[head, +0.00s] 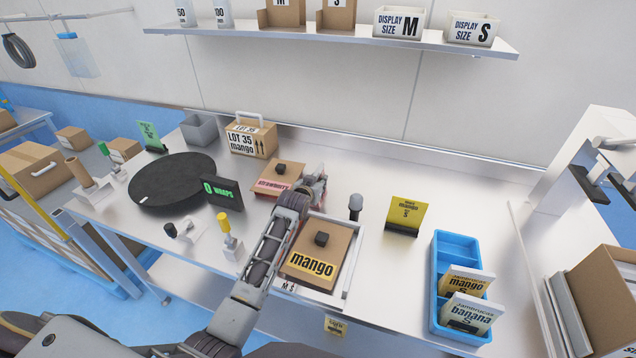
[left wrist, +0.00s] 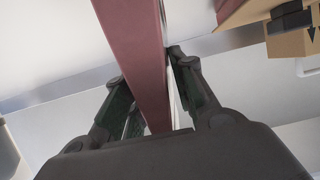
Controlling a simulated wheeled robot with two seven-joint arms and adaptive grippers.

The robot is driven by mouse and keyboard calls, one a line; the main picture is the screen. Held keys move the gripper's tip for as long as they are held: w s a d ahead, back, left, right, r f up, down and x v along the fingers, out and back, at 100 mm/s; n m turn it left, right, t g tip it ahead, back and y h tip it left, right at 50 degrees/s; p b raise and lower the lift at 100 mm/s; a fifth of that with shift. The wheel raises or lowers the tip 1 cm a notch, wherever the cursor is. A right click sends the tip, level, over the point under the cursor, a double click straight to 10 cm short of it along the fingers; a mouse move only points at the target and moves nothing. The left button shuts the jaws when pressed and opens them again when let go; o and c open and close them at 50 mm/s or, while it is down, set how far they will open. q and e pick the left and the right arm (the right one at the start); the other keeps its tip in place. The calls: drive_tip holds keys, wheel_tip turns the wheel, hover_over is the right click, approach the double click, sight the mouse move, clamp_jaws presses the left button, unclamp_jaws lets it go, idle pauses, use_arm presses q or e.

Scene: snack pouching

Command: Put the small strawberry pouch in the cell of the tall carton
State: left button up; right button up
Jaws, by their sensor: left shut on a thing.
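My left gripper (head: 316,180) is in the middle of the table, just right of the strawberry-labelled bin (head: 274,187). In the left wrist view its fingers stand on both sides of a dark red, flat thing (left wrist: 143,50) and are shut on it. It looks like the strawberry pouch seen nearly edge-on; its print does not show. My right gripper is not in view.
A mango-labelled bin (head: 312,266) lies below the left gripper. A blue tray (head: 440,327) at right holds a mango and a banana pouch. A small mango sign (head: 407,213) stands left of it. A black turntable (head: 172,180) is at left. The back right tabletop is clear.

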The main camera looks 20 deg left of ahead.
use_arm(q)
drive_tip(key=o, duration=0.9)
drive_tip(key=shift+f, duration=0.1)
drive_tip(key=shift+s, duration=0.1)
drive_tip(key=shift+v, duration=5.95)
